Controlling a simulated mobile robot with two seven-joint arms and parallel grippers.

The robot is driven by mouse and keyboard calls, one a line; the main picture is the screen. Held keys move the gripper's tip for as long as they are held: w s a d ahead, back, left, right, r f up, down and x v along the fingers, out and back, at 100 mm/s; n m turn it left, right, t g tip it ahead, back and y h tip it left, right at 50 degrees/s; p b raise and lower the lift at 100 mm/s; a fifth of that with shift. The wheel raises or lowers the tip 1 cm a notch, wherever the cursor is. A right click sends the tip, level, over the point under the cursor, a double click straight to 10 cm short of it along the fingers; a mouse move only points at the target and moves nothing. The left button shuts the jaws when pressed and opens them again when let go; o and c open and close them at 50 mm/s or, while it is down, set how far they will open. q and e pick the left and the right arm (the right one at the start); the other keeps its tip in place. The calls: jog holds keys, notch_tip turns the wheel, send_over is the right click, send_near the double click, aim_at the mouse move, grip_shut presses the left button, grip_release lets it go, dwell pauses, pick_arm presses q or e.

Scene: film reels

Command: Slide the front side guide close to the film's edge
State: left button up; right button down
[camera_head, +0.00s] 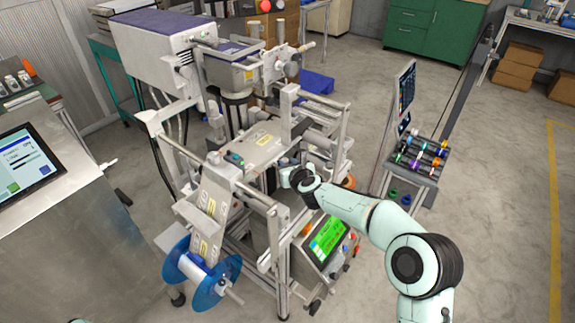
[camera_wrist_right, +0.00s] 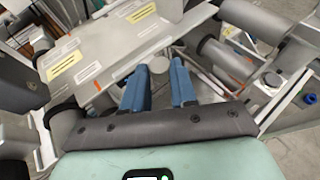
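The film (camera_head: 208,210) is a pale strip with grey and yellow print, running from the blue reel (camera_head: 190,275) up to the machine. A flat pale surface with yellow labels (camera_head: 262,150) lies behind it; the same labelled surface fills the upper left of the right wrist view (camera_wrist_right: 105,60). My right gripper (camera_wrist_right: 157,72) has its blue fingers apart beside this surface's edge. A round grey knob (camera_wrist_right: 158,65) shows between the fingertips; I cannot tell whether they touch it, or whether it belongs to the front side guide.
A control box with a green screen (camera_head: 328,238) sits below my right arm. Metal rollers and frame bars (camera_wrist_right: 262,22) crowd the gripper's right side. A cart with coloured rolls (camera_head: 420,155) stands to the right.

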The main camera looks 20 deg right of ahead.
jog(key=shift+w+a+p, duration=0.4)
jog(key=shift+w+a, duration=0.15)
jog(key=shift+w, duration=0.1)
jog(key=c, duration=0.9)
grip_release()
jog(key=shift+s, duration=0.1)
jog(key=b+v, duration=0.3)
jog(key=v, duration=1)
jog(key=shift+s+b, duration=0.15)
jog(key=shift+b, duration=0.15)
